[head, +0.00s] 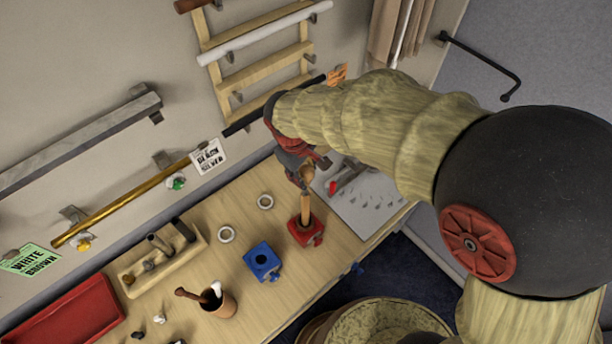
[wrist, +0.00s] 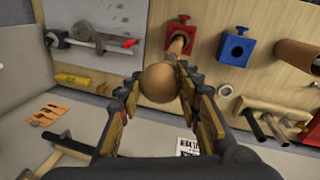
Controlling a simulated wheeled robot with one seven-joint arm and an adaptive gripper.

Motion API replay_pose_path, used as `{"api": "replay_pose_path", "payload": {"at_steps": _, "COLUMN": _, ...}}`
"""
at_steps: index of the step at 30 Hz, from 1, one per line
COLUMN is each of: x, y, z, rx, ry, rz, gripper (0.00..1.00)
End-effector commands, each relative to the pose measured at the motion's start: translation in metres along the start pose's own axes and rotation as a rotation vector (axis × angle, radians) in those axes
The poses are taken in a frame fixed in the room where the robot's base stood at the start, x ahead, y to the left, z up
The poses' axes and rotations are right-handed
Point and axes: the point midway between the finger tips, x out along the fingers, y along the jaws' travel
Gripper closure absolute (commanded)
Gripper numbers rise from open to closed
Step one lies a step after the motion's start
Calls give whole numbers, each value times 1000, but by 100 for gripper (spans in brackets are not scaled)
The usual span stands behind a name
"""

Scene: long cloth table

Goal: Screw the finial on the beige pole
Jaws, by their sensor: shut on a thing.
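The beige pole (head: 305,207) stands upright in a red block (head: 310,236) near the table's front edge. In the wrist view the pole (wrist: 181,42) rises from the red block (wrist: 180,24) toward my gripper. A round wooden finial (wrist: 159,82) sits between the fingers of my gripper (wrist: 164,88), which is shut on it. The finial is in line with the pole's end; whether they touch or the thread is engaged is hidden. In the head view my gripper (head: 303,172) is directly above the pole, with part of the finial (head: 307,174) showing.
A blue block (head: 262,260) with an empty hole stands left of the red one. A brown cup (head: 220,303), a wooden holder (head: 135,282) and a red tray (head: 70,320) stand further left. A grey board (head: 362,205) lies right.

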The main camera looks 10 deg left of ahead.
Motion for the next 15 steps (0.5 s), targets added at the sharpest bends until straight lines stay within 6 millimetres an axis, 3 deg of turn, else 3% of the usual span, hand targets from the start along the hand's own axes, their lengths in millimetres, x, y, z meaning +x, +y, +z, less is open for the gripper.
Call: {"api": "replay_pose_path", "payload": {"at_steps": 15, "x": 7, "y": -1, "z": 0, "rx": 0, "ry": 0, "rz": 0, "gripper": 91}}
